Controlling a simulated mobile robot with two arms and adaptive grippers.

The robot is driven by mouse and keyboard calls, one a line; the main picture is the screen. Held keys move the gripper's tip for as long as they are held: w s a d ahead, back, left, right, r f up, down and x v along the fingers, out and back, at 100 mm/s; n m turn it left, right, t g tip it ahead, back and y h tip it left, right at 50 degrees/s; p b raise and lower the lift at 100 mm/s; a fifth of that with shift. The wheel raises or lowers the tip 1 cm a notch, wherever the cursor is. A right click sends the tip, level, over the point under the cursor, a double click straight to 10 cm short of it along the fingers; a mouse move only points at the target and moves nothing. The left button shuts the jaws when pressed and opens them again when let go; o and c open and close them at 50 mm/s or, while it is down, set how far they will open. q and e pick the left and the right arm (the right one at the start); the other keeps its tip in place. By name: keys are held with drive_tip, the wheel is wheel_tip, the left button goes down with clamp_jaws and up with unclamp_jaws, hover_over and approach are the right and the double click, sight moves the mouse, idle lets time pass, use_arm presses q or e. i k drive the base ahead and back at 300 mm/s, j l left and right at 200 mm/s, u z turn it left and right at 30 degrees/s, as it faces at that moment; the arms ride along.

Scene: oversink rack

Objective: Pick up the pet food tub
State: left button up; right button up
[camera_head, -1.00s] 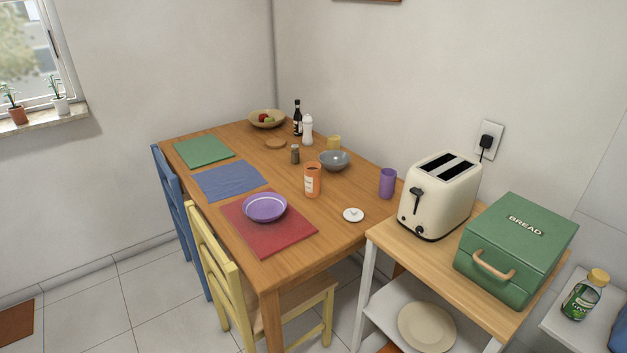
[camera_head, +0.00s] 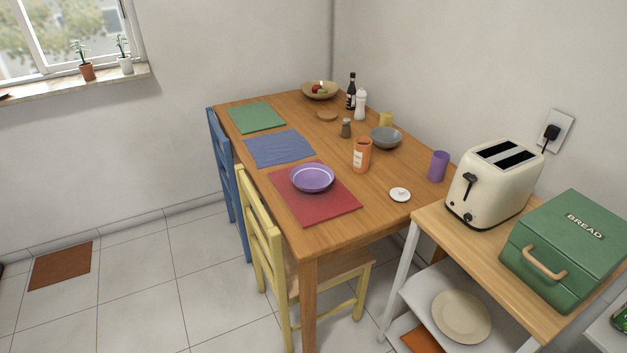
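No thing in view can be read clearly as a pet food tub. An orange cylindrical container (camera_head: 361,155) with a pale label stands upright on the wooden dining table (camera_head: 385,187); its label is too small to read, so I cannot tell whether it is the tub. Neither of my grippers is in view.
A purple plate (camera_head: 312,177), grey bowl (camera_head: 386,138) and purple cup (camera_head: 438,166) are on the table. A yellow chair (camera_head: 262,245) and blue chair (camera_head: 226,180) stand at its left. A toaster (camera_head: 493,185) and green bread box (camera_head: 565,250) fill the right-hand stand.

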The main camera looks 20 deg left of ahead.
sight(362, 155)
drive_tip(key=i+z, duration=0.25)
drive_tip(key=i, duration=0.2)
drive_tip(key=i+j+z, duration=0.25)
drive_tip(key=i, duration=0.2)
